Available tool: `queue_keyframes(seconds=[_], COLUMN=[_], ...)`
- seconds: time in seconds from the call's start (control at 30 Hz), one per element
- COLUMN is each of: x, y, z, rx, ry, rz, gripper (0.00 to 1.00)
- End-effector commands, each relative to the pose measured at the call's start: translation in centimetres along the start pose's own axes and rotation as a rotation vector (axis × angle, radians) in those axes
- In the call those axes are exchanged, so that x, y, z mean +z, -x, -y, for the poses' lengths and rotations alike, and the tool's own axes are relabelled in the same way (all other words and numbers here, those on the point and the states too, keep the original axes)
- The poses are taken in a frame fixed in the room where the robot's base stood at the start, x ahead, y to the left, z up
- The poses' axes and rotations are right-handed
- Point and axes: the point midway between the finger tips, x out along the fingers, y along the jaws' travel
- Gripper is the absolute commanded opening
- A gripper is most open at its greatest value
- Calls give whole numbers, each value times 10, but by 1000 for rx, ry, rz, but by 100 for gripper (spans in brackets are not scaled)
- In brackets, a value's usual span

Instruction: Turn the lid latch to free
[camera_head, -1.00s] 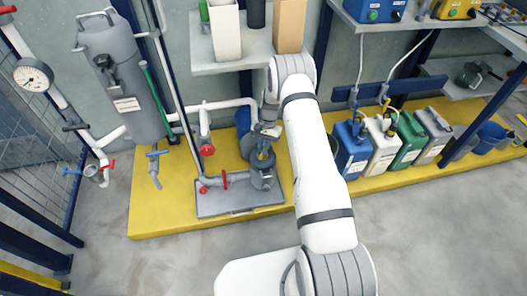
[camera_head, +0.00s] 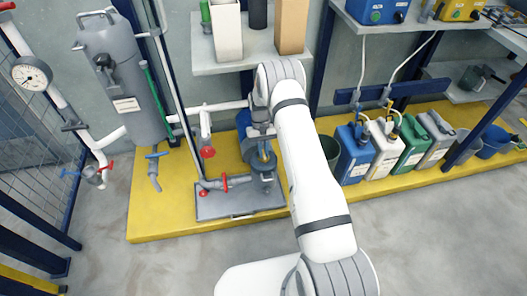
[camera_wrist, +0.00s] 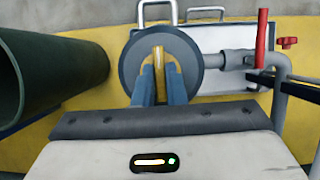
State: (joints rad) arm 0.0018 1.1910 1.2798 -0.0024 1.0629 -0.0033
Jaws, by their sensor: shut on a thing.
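The lid latch (camera_wrist: 158,57) is a narrow yellow bar standing on a round grey lid (camera_wrist: 189,60) in the wrist view. My gripper (camera_wrist: 159,72) has its two blue fingers shut on the latch, one on each side, above the middle of the lid. In the head view, my gripper (camera_head: 263,153) reaches down onto the grey pump housing (camera_head: 262,178). The latch is too small there to read its turn, and my fingers cover its lower part in the wrist view.
A grey pipe with a red valve handle (camera_wrist: 262,40) stands right of the lid. A dark green bin (camera_wrist: 50,75) is close on the left. In the head view, a shelf (camera_head: 225,66) hangs above, and several jerrycans, including a blue one (camera_head: 354,155), stand to the right.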

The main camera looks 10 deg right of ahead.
Motion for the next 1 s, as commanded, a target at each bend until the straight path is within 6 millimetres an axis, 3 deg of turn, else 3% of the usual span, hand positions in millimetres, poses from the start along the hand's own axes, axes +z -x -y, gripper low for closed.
queue_keyframes(seconds=[0.4,0.43,0.67,1.0], x=[0,0,0,0], y=[0,0,0,7], z=[1,1,1,0], rx=[2,2,2,2], ry=[7,7,6,5], rz=[1,1,1,0], gripper=[0,13,32,33])
